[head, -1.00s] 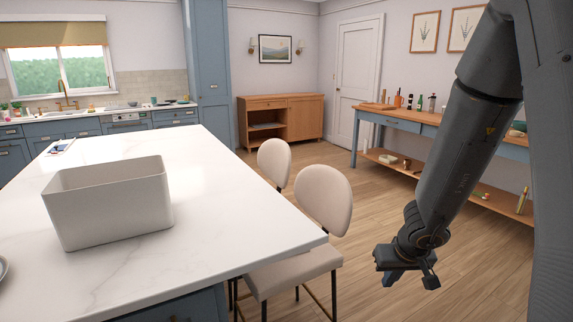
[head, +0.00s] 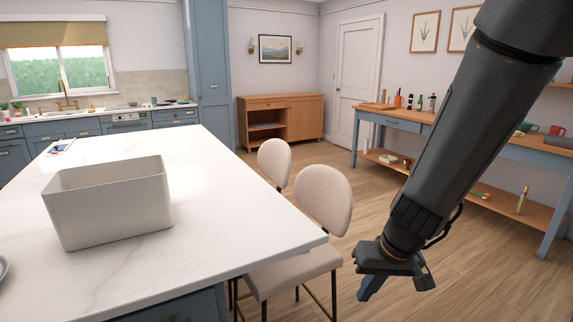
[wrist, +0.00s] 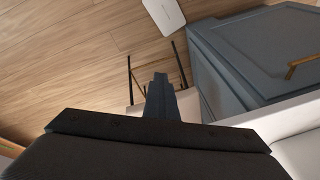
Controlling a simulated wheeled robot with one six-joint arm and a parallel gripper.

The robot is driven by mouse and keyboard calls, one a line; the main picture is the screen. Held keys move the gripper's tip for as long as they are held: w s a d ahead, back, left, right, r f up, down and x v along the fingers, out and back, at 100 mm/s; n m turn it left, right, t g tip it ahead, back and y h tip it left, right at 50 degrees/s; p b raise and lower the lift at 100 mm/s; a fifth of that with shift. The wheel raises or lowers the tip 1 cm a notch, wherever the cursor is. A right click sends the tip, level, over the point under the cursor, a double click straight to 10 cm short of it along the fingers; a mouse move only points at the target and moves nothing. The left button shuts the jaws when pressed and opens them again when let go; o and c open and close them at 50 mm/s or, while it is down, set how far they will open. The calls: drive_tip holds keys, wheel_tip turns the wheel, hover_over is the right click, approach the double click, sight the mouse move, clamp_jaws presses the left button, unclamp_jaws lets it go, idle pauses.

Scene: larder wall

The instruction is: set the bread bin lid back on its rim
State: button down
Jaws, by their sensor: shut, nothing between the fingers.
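The bread bin (head: 110,215) is a pale, open-topped box standing upright on the white island, left in the head view. No lid is on its rim. In the wrist view a flat white piece with rounded corners (wrist: 165,14) lies on the wooden floor by the blue island cabinet, cut by the top edge. It looks like the lid. My gripper (head: 371,288) is shut and empty, pointing down over the floor right of the island and chairs. Its fingers also show in the wrist view (wrist: 160,88). The white piece is not visible in the head view.
Two cream chairs (head: 325,200) stand along the island's right side, near my gripper. The marble island top (head: 210,215) is mostly clear around the bin. A blue-legged side table (head: 420,122) with bottles stands at the right wall. Open floor lies between.

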drive_tip(key=s+d+r+g+h, duration=0.1)
drive_tip(key=s+g, duration=0.1)
drive_tip(key=s, duration=0.6)
drive_tip(key=shift+r+h, duration=0.4)
drive_tip(key=c, duration=2.4)
unclamp_jaws()
drive_tip(key=shift+s+d+m, duration=0.25)
drive_tip(key=shift+d+m, duration=0.05)
drive_tip(key=o, duration=0.5)
drive_tip(key=shift+s+d+r, duration=0.1)
drive_tip(key=shift+o, duration=0.2)
drive_tip(key=shift+s, duration=0.1)
